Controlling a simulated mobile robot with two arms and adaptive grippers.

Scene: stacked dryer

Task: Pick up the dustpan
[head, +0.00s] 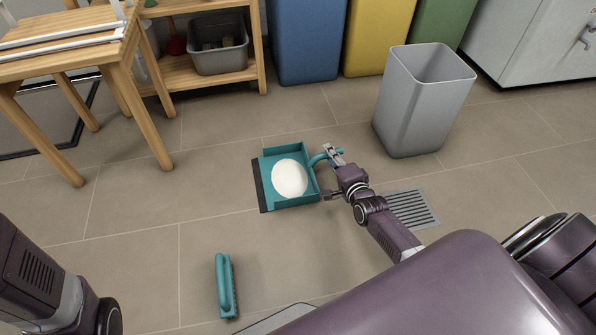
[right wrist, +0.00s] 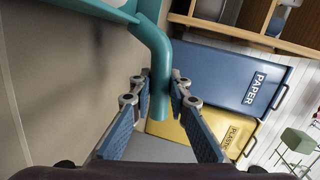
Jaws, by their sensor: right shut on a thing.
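The teal dustpan (head: 277,149) is at mid-floor in the head view, its dark front lip to the left and a rounded white pile (head: 290,178) in its pan. I cannot tell whether it touches the floor. My right gripper (head: 331,158) is at the right side of the dustpan, shut on its curved handle. In the right wrist view the teal handle (right wrist: 158,60) passes between the two fingers of the gripper (right wrist: 158,88). Only part of my left arm shows at the lower left; its gripper is out of view.
A teal brush (head: 224,285) lies on the floor near the front. A grey bin (head: 415,105) stands to the right, beyond a floor drain (head: 412,208). A wooden table (head: 125,75) and shelf (head: 190,75) stand at the back left. Floor left of the dustpan is clear.

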